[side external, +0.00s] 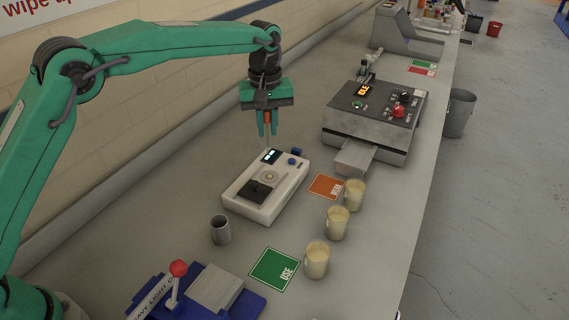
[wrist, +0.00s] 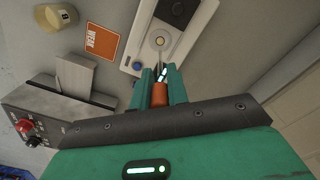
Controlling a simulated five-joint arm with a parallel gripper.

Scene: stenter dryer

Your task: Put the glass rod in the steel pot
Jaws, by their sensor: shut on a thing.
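My gripper (side external: 267,130) is shut on the glass rod (side external: 268,141), a thin pale rod with an orange-brown grip. The rod hangs roughly upright, its lower end just above or beside the back of the white instrument; I cannot tell whether it touches. In the wrist view the orange-brown part of the rod (wrist: 159,94) lies between the fingers of my gripper (wrist: 160,76). The steel pot (side external: 220,230) is a small grey cup standing on the bench in front of the white instrument, to the left and nearer the camera. The pot is not in the wrist view.
The white instrument (side external: 239,205) lies between rod and pot. Several cream-filled cups (side external: 337,223) stand along the bench's right side, near an orange card (side external: 325,187) and a green card (side external: 274,269). A grey machine (side external: 372,128) stands behind, a blue lever device (side external: 247,303) in front.

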